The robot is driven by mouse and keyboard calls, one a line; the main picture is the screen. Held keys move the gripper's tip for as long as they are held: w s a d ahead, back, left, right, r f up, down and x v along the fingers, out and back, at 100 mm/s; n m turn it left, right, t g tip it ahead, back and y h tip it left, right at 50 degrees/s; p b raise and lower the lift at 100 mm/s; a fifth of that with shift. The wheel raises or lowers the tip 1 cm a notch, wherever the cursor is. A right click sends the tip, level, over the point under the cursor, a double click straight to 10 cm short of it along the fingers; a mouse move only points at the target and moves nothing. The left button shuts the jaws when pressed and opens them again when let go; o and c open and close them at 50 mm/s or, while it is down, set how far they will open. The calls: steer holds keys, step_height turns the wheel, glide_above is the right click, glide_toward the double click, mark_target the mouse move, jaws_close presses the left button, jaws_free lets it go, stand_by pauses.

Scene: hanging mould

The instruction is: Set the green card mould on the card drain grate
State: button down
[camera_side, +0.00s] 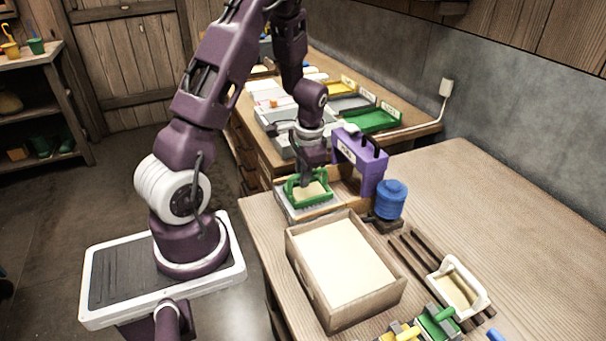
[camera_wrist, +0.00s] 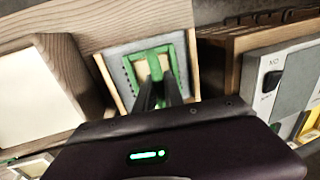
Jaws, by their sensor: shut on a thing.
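The green card mould (camera_side: 293,196), a green frame with a pale sheet inside, is at my gripper (camera_side: 306,178). My gripper is shut on the mould's upper part. The mould lies over the grey card drain grate (camera_side: 318,211), which has wooden edging. In the wrist view the green mould (camera_wrist: 133,73) shows within the outline of the grate (camera_wrist: 115,62), with grey surface around it. My fingers (camera_wrist: 158,98) hide the mould's near middle. I cannot tell whether the mould touches the grate or is just above it.
A wooden vat (camera_side: 313,292) with pale contents stands in front of the grate. A rack (camera_side: 410,250) with a white mould (camera_side: 460,290) is front right. The bench's right side is clear.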

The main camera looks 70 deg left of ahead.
steer(key=c, duration=1.4)
jaws_free()
steer(key=shift+o, duration=0.2)
steer(key=shift+r, duration=0.1)
steer(key=s+d+r+t, duration=0.1)
steer(key=d+r, duration=0.5)
steer(key=r, duration=0.3)
steer(key=s+d+r+t, duration=0.1)
steer(key=d+r+t, duration=0.1)
steer(key=d+r, duration=0.6)
steer(key=s+d+r+t+h, duration=0.1)
steer(key=s+d+r, duration=0.2)
steer(key=s, duration=0.3)
steer(key=s+d+r+t+h, duration=0.1)
steer(key=s+d+r, duration=0.2)
steer(key=s+d, duration=0.3)
steer(key=shift+r+t, duration=0.3)
steer(key=shift+r, duration=0.05)
